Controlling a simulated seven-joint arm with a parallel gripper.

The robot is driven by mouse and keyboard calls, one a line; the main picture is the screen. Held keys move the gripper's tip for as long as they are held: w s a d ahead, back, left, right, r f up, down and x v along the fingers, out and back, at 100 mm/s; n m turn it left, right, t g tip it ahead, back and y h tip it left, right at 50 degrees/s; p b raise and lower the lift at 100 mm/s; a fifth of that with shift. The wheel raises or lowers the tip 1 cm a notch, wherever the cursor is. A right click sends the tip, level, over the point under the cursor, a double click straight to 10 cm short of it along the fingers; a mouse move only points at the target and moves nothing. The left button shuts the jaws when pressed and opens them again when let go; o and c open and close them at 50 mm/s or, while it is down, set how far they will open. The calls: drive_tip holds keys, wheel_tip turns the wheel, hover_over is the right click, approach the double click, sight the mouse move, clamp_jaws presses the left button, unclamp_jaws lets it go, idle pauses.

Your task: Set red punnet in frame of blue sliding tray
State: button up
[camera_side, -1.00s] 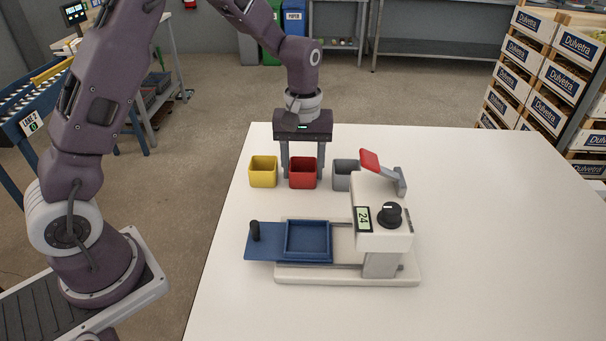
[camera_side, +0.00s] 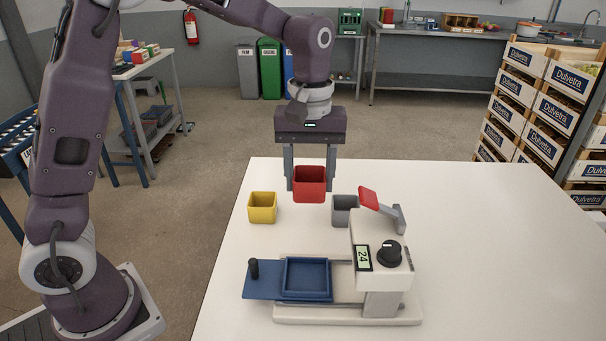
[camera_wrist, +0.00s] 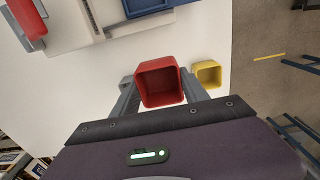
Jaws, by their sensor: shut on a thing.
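The red punnet (camera_side: 309,186) is an open square tub. My gripper (camera_side: 309,180) is shut on it, one finger on each side, and holds it upright above the table. In the wrist view the red punnet (camera_wrist: 160,84) sits between the fingers and looks empty. The blue sliding tray (camera_side: 265,287) is pulled out to the left of the white machine, with a black knob at its left end. Its raised square frame (camera_side: 307,262) is empty. The tray also shows at the top edge of the wrist view (camera_wrist: 150,8), partly cut off.
A yellow punnet (camera_side: 262,208) stands on the table left of the held one, and a grey punnet (camera_side: 343,212) stands to its right. The white machine (camera_side: 388,287) has a raised red-ended lever (camera_side: 369,198), a dial and a display. The table's right side (camera_side: 490,250) is clear.

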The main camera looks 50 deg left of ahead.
drive_tip(key=s+d, duration=0.9)
drive_tip(key=s, duration=0.1)
drive_tip(key=shift+w+d+f, duration=0.1)
drive_tip(key=shift+d+f, duration=0.05)
drive_tip(key=shift+f, duration=1.25)
drive_tip(key=shift+w+d+f, duration=0.1)
drive_tip(key=shift+f, duration=1.25)
drive_tip(key=shift+f, duration=0.1)
drive_tip(key=shift+f, duration=0.15)
drive_tip(key=shift+f, duration=0.35)
drive_tip(key=o, duration=1.4)
